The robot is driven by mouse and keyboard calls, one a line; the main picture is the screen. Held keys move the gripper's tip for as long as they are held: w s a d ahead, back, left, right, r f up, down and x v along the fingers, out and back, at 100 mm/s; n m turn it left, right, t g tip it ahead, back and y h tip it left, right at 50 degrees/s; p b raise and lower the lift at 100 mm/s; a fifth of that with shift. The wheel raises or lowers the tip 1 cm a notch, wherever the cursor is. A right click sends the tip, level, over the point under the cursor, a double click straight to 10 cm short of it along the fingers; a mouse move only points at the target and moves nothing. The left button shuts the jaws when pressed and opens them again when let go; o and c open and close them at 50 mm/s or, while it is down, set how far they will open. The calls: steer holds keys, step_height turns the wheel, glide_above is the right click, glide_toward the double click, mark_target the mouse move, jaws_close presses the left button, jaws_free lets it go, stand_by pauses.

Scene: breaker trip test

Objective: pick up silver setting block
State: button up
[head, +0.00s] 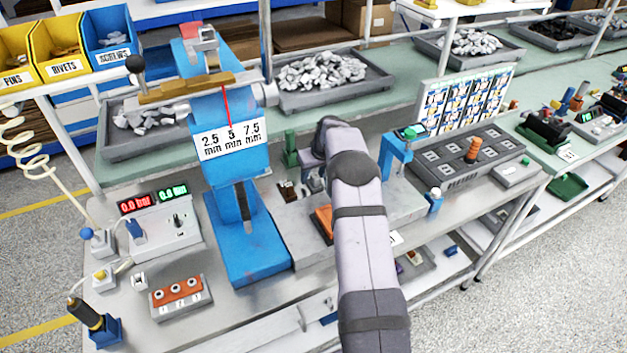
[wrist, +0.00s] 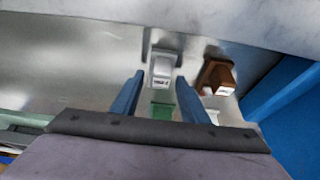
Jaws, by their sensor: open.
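In the wrist view, a silver block (wrist: 162,69) with a small dark marking on its face sits on the grey metal surface. My gripper (wrist: 159,78) is open, with its two blue fingers apart. The silver block shows between and just beyond the fingertips; I cannot tell the height gap. A brown block (wrist: 216,76) stands to the right of the right finger. A green piece (wrist: 161,109) shows between the fingers, nearer the palm. In the head view, my arm hides most of the gripper and this spot; a dark brown block (head: 287,190) shows beside it.
A blue press stand (head: 248,245) with a scale plate (head: 231,139) rises left of my arm. A blue bracket (head: 395,155) stands to the right. A green post (head: 291,149) is behind. In the wrist view, a blue wall (wrist: 283,100) borders the right side.

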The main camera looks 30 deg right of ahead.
jaws_close()
steer(key=shift+r, duration=0.1)
step_height(320, 180, up, 10)
steer(key=b, duration=0.2)
steer(key=shift+b, duration=0.35)
steer(key=shift+s+r, duration=0.1)
steer(key=shift+r, duration=0.05)
